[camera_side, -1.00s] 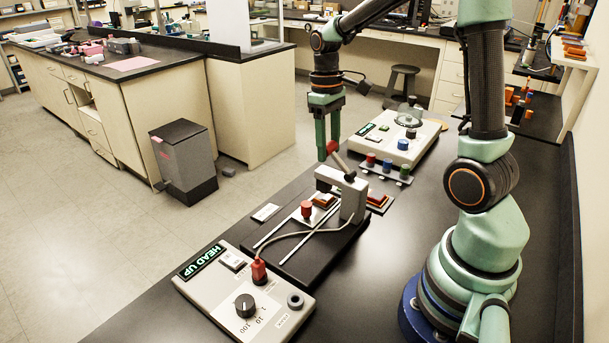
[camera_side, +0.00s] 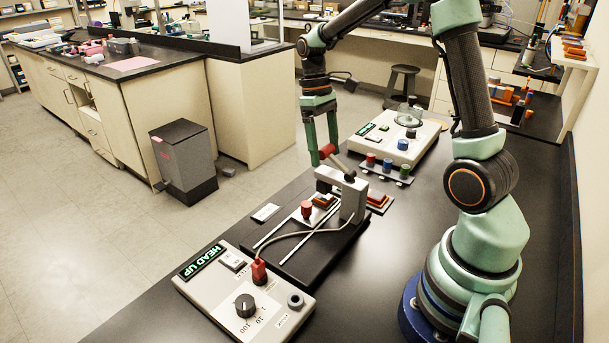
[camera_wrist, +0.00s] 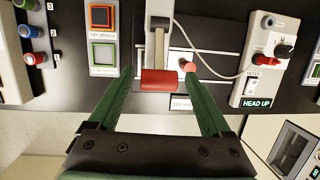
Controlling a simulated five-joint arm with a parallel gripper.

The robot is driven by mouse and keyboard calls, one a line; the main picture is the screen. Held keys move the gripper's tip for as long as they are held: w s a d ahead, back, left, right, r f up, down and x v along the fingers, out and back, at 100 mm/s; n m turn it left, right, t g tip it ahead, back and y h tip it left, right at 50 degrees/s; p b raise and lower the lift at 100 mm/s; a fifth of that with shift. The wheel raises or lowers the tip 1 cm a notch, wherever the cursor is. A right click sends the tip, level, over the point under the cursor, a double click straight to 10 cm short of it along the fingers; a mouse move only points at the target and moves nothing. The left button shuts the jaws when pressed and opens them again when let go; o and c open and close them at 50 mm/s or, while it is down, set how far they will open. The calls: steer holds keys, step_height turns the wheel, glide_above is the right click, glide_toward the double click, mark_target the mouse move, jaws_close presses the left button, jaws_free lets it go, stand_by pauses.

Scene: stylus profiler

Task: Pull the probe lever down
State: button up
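The probe lever (camera_side: 341,167) is a grey rod with a red grip (camera_side: 328,152), rising from the grey probe bridge (camera_side: 353,197) of the profiler and leaning toward my gripper. In the wrist view the red grip (camera_wrist: 159,80) lies crosswise between my green fingers. My gripper (camera_side: 324,157) points down at the grip, its fingers apart on either side of it. In the wrist view my gripper (camera_wrist: 157,76) is open, with a small gap at each end of the grip. The control box display (camera_side: 202,262) reads HEAD UP.
A red knob (camera_side: 307,209) stands on the profiler's black base near the bridge. A cable runs from the bridge to the control box (camera_side: 215,295). A rack of red, blue and green knobs (camera_side: 387,172) and a white instrument (camera_side: 427,143) stand behind.

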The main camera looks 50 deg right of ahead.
steer(key=v, duration=1.2)
steer(key=shift+w, duration=0.1)
steer(key=s+f+t, duration=0.1)
steer(key=f, duration=0.2)
steer(key=s+f, duration=0.1)
steer(key=f, duration=0.3)
steer(key=s+a+f+t+h, duration=0.1)
steer(key=f, duration=0.3)
steer(key=shift+s+f+t, duration=0.1)
steer(key=shift+f+t, duration=0.15)
steer(key=shift+t, duration=0.05)
stand_by(0.3)
jaws_close()
